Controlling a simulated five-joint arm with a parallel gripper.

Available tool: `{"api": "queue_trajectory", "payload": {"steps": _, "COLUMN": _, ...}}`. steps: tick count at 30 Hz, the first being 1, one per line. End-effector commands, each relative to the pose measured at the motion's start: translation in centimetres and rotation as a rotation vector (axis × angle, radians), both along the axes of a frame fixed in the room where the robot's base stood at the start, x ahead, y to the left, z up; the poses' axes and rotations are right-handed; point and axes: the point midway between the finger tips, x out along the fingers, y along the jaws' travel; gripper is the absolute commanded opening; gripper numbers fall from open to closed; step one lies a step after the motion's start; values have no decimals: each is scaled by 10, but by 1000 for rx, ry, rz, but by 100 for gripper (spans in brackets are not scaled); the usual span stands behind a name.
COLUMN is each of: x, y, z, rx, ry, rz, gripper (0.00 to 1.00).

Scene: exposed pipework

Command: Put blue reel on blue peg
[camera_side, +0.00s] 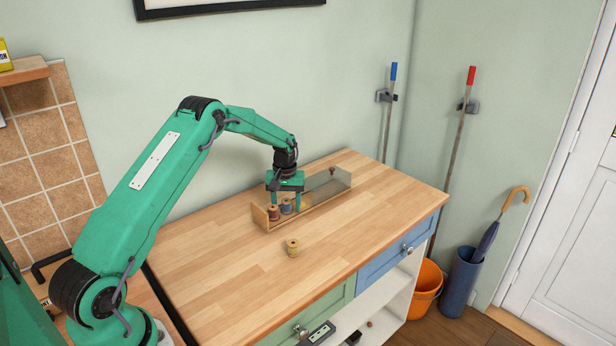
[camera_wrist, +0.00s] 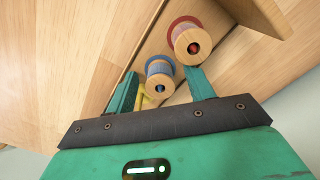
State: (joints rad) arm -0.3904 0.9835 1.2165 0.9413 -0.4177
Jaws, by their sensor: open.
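The blue reel (camera_side: 286,206) stands upright in a long wooden tray (camera_side: 330,203) on the worktop; it also shows in the wrist view (camera_wrist: 160,69). A blue disc lies under it, and a dark blue peg tip (camera_wrist: 160,88) shows in its centre hole, so it sits around the blue peg. My gripper (camera_side: 286,203) points down over the tray, also seen in the wrist view (camera_wrist: 162,88). Its fingers are open, one on each side of the blue reel, with small gaps visible. The lower part of the peg is hidden by the reel.
A red reel (camera_side: 273,213) stands beside the blue one at the tray's near end, close to one finger. A yellowish reel (camera_side: 292,248) stands on the worktop in front of the tray. Something yellow (camera_wrist: 144,92) shows behind the blue reel. The worktop's left and front are clear.

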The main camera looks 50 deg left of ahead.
Motion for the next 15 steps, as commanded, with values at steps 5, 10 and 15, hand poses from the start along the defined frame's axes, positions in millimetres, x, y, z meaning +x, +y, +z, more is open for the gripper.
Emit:
{"api": "queue_trajectory", "payload": {"steps": 5, "x": 0, "y": 0, "z": 6, "rx": 0, "ry": 0, "rz": 0, "gripper": 53}}
{"api": "queue_trajectory", "payload": {"steps": 10, "x": 1, "y": 0, "z": 23, "rx": 1, "ry": -3, "rz": 0, "gripper": 53}}
{"api": "queue_trajectory", "payload": {"steps": 15, "x": 0, "y": 0, "z": 45, "rx": 1, "ry": -2, "rz": 0, "gripper": 53}}
